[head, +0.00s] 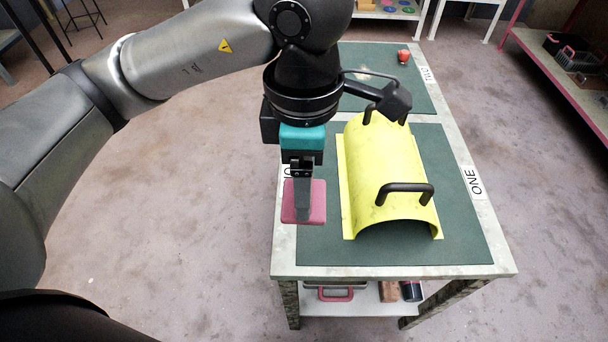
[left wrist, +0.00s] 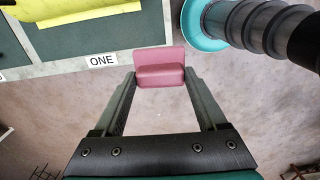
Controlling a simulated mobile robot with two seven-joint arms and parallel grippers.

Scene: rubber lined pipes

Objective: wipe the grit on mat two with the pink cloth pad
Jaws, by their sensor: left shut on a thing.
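My left gripper (head: 303,212) is shut on the pink cloth pad (head: 291,190), in the air by the left edge of the table, beside mat one. In the left wrist view the pad (left wrist: 160,60) sits between the two fingertips (left wrist: 160,78), with floor below it. Mat two (head: 425,95) is the dark green mat at the far end, with the label TWO at its right. My left arm hides part of this mat. My right gripper is not in view.
A yellow half-round cover (head: 385,170) with black handles stands on mat one (head: 465,240), the near green mat. A small red object (head: 404,56) is at the far right of mat two. The table's lower shelf (head: 355,300) holds several items. Open floor lies left of the table.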

